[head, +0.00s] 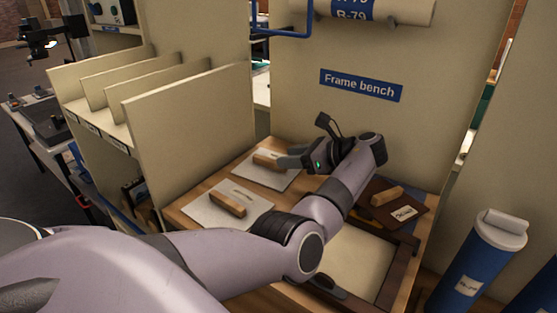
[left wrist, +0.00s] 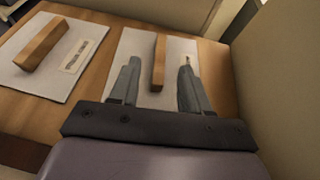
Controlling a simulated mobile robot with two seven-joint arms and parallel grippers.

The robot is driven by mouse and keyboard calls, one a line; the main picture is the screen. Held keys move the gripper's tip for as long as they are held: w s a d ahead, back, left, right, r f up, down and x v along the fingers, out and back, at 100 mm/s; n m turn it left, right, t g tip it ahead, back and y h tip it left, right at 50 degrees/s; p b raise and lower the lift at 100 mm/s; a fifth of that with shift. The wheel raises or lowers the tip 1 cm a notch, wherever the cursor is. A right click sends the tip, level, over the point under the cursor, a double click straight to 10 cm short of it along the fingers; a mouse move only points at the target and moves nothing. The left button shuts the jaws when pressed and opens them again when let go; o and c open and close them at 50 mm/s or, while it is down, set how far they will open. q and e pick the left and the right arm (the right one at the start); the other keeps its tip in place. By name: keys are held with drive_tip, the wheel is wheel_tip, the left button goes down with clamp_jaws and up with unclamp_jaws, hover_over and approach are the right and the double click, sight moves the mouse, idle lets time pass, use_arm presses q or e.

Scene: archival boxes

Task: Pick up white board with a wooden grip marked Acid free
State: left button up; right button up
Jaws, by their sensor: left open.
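Two white boards with wooden grips lie on the wooden bench. The rear board (head: 268,179) has its wooden grip (head: 267,160) by my left gripper (head: 287,158). In the left wrist view, the open fingers stand on either side of this grip (left wrist: 159,62), with a gap on both sides. The nearer white board (head: 213,215) has a wooden grip (head: 228,204) and a small label, also seen in the left wrist view (left wrist: 77,56). I cannot read which board is marked Acid free. My right gripper is out of view.
A brown board (head: 411,199) with a wooden grip and a label lies right of my left arm. A dark frame (head: 398,262) lies in front of it. Tall panels (head: 190,140) stand left of the bench, and a back wall rises behind. Blue tubes (head: 480,262) stand at right.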

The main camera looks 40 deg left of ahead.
sight(266, 159)
use_arm(q)
drive_tip(key=x, duration=0.7)
drive_tip(key=shift+f, duration=0.15)
clamp_jaws()
